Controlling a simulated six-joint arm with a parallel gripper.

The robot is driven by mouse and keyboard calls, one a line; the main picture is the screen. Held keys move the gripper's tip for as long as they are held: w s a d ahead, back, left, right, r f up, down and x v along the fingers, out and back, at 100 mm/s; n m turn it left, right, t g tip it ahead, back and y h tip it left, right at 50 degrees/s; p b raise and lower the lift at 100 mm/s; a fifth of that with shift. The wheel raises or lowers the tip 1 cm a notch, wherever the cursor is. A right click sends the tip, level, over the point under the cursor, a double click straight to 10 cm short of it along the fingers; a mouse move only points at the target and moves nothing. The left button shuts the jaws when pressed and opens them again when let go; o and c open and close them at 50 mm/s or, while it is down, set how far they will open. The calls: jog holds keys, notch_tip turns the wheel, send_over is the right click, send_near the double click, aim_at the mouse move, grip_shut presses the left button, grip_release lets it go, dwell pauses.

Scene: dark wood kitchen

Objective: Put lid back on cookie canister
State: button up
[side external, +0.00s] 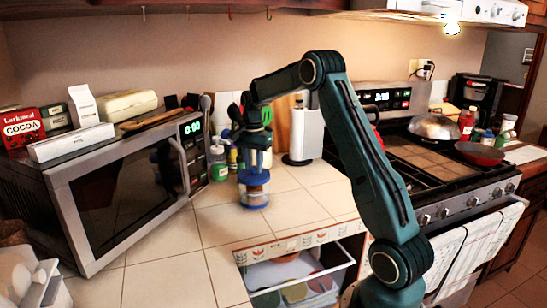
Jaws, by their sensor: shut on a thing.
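The cookie canister (256,189) stands upright on the tiled counter, left of the middle of the side external view. It is clear, with brown contents and a wider blue band at its foot. A blue lid (253,177) is at its top. My gripper (254,160) points straight down over the canister and is shut on the lid. The lid is in line with the canister's mouth. At this size I cannot tell whether it touches the rim or sits just above it. The fingertips are small and dark, and partly hard to make out.
A microwave (120,195) stands to the left, with boxes on top. Jars and bottles (219,165) stand close behind the canister. A paper towel roll (301,135) and the stove (430,155) are to the right. An open drawer (300,275) is below the counter's front edge. Tiles in front are clear.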

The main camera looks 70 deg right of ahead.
jog(key=shift+f, duration=0.85)
jog(key=shift+f, duration=0.15)
dwell(1.8)
jog(key=o, duration=1.5)
jog(key=shift+r, duration=3.5)
